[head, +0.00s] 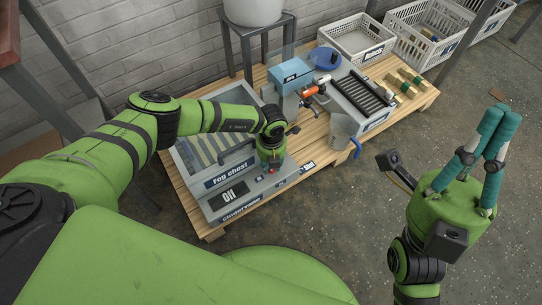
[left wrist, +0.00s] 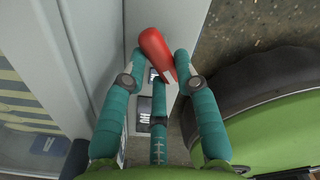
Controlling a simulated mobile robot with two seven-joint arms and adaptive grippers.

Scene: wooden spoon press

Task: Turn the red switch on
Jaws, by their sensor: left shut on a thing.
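The red switch (left wrist: 155,50) shows as a red lever on a light grey panel in the left wrist view. My left gripper (left wrist: 160,75) has its teal fingers around the lever and is shut on it. In the head view my left gripper (head: 270,160) points down at the front of the grey fog chest (head: 240,165), and only small bits of red show there. Small label plates on the panel are partly covered by the fingers. My right gripper (head: 498,120) is raised at the right, away from the bench, with nothing seen in it.
The fog chest stands on a wooden pallet-like platform (head: 205,228). Farther right are a blue-topped machine (head: 291,76), a roller unit (head: 362,92), a grey jug (head: 343,131) and wooden blocks (head: 402,86). White crates (head: 357,38) stand behind. The floor at right is mostly clear.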

